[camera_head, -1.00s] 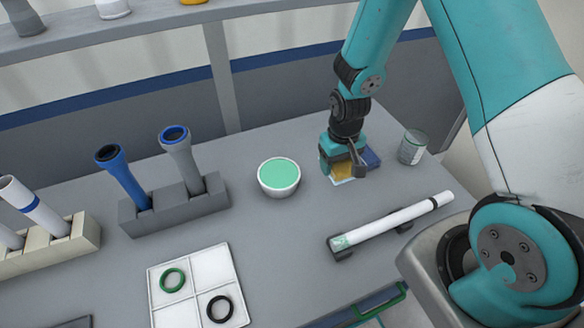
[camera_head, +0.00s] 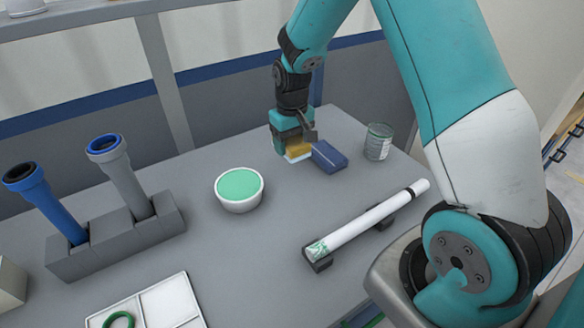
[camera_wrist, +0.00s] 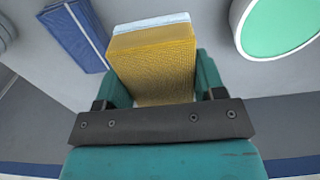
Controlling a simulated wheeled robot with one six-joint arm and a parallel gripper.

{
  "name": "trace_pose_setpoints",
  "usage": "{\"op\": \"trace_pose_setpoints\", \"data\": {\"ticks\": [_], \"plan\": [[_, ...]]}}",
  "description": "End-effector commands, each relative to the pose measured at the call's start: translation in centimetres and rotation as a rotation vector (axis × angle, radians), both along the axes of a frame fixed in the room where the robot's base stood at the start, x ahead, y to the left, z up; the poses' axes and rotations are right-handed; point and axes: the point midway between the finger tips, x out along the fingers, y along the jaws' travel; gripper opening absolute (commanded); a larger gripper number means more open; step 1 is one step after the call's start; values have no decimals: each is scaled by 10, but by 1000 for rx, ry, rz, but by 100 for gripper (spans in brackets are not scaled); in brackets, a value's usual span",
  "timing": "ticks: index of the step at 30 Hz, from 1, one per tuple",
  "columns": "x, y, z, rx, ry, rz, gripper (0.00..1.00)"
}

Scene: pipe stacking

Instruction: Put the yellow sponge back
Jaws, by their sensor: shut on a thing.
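My gripper (camera_head: 296,147) points down over the back of the grey table. It is shut on the yellow sponge (camera_head: 299,149), which has a pale layer on one face. In the wrist view the sponge (camera_wrist: 155,65) sits between the two teal fingers, its pale face (camera_wrist: 152,22) on the far side. A blue block (camera_head: 329,156) lies on the table just right of the sponge; it also shows in the wrist view (camera_wrist: 75,38). I cannot tell whether the sponge touches the table.
A white bowl with green contents (camera_head: 239,189) stands left of the gripper. A glass jar (camera_head: 378,141) stands to the right. A white pipe (camera_head: 368,221) lies on black supports in front. A grey rack (camera_head: 118,243) holds a blue pipe (camera_head: 45,201) and a grey pipe (camera_head: 124,180).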

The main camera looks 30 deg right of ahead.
Motion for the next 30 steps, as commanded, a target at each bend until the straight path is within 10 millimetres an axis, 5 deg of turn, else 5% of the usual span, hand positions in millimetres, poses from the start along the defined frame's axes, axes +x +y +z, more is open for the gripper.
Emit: {"op": "trace_pose_setpoints", "data": {"ticks": [3, 16, 29, 30], "plan": [[-1, 0, -28, 0, 5, 0, 44], [0, 0, -80, 0, 1, 0, 44], [0, 0, -90, 0, -1, 0, 44], [0, 0, -90, 0, -1, 0, 68]]}}
